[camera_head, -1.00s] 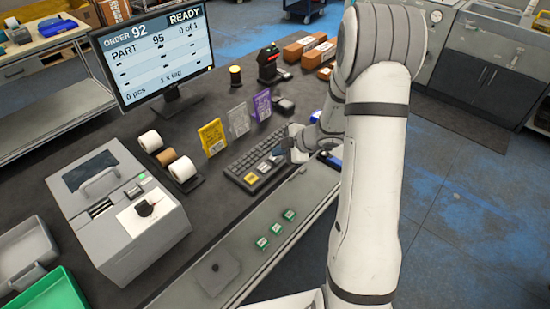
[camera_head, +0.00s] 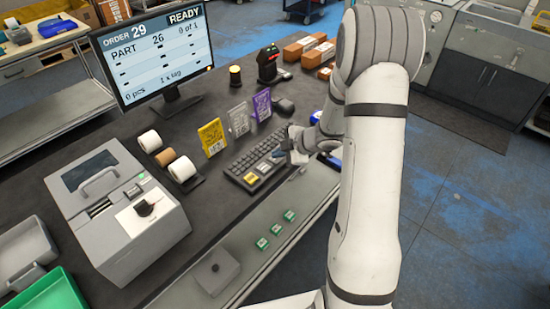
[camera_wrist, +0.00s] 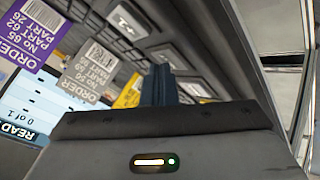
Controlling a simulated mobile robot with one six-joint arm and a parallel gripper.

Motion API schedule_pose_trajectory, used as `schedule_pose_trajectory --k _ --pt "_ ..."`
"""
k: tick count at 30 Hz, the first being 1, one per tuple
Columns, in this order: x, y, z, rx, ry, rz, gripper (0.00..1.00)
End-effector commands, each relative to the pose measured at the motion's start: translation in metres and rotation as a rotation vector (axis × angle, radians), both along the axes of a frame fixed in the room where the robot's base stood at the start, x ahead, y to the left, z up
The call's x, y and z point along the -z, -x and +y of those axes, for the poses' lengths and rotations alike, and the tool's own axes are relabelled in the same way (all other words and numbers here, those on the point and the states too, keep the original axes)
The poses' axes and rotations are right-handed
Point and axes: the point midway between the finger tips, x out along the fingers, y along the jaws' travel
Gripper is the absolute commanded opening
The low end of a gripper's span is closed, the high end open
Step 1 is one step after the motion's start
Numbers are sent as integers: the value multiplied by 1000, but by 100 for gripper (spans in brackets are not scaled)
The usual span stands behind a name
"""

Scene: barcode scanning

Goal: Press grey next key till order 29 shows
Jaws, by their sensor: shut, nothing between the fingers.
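The monitor (camera_head: 160,60) reads ORDER 29, PART 26, 0 of 1 and READY. The dark keyboard (camera_head: 238,170) lies on the bench in front of it, with a yellow key (camera_head: 250,178) at its near end. My gripper (camera_head: 279,154) is shut and empty over the keyboard's right side. In the wrist view my shut fingers (camera_wrist: 160,84) point at the keyboard, and a grey key with a pale arrow mark (camera_wrist: 125,21) shows beyond them. I cannot tell whether the fingertips touch a key.
Yellow (camera_head: 212,137), grey (camera_head: 238,120) and purple (camera_head: 262,104) order cards stand behind the keyboard. Paper rolls (camera_head: 182,169) and a grey label machine (camera_head: 120,210) stand to the left. Small green-topped blocks (camera_head: 276,229) lie along the front ledge.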

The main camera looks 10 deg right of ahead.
Motion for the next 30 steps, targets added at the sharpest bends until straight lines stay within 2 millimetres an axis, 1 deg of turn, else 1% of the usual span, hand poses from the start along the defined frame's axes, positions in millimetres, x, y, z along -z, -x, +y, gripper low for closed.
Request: schedule_pose_trajectory --k 8,17,27,30 --pt "-2 0 0 -1 0 1 0" --pt "-17 0 0 -1 0 1 0" --pt "-17 0 0 -1 0 1 0" --pt "-20 0 1 -1 1 0 0"
